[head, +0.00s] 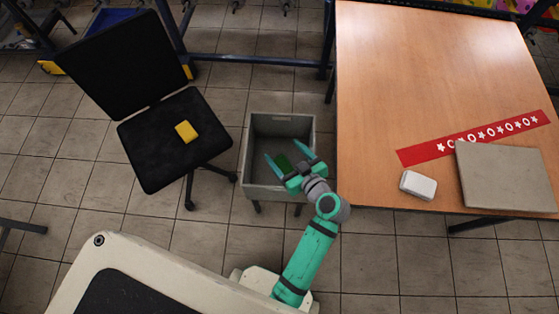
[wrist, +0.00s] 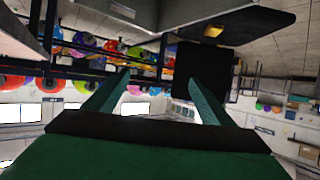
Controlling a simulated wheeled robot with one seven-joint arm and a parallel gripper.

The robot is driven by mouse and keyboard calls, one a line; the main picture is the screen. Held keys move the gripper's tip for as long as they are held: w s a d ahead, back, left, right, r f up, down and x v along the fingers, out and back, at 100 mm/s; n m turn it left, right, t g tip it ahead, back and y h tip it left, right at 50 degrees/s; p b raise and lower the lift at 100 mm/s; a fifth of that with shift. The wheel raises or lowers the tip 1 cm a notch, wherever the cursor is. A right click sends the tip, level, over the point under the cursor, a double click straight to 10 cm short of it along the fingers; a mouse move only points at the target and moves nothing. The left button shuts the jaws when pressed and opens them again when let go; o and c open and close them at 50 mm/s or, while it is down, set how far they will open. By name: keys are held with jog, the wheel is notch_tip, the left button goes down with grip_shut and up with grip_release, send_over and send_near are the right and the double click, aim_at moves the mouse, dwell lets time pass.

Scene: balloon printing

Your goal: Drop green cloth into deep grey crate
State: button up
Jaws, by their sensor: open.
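The deep grey crate (head: 263,193) stands on the floor between the chair and the table in the head view. A small dark green patch, which looks like the green cloth (head: 284,162), shows within the crate's outline, between my fingers and beside my gripper's palm. I cannot tell its exact height there. My gripper (head: 282,150) is over the crate with its two teal fingers spread wide. In the wrist view my gripper (wrist: 158,77) has nothing between its fingers. A grey crate wall (wrist: 185,12) shows at the top of that view.
A black chair (head: 160,150) with a yellow block (head: 186,131) on its seat stands left of the crate. A wooden table (head: 430,70) stands close on the right, with a white box (head: 418,185), a red strip (head: 420,153) and a closed grey laptop-like slab (head: 508,178).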

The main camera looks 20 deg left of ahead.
jog(key=shift+s+d+r, duration=0.2)
jog(key=shift+s+r, duration=0.15)
jog(key=shift+s, duration=0.4)
jog(key=shift+s+d+r, duration=0.2)
jog(key=shift+s+r, duration=0.15)
jog(key=shift+s, duration=0.4)
jog(key=shift+s+d+r, duration=0.2)
jog(key=shift+s+r, duration=0.15)
jog(key=shift+s, duration=0.4)
jog(key=s+d+f+m+t+h, duration=0.3)
jog(key=s+d+f+m+h, duration=0.3)
jog(key=s+d+m+h, duration=0.3)
jog(key=s+d+r+m+t+h, duration=0.1)
jog(key=s+r+t, duration=0.3)
jog(key=s+r, duration=0.8)
jog(key=shift+d+r+m+h, duration=0.3)
jog(key=shift+d+r+h, duration=0.1)
jog(key=shift+d, duration=0.5)
jog(key=shift+w, duration=0.1)
jog(key=shift+c, duration=0.2)
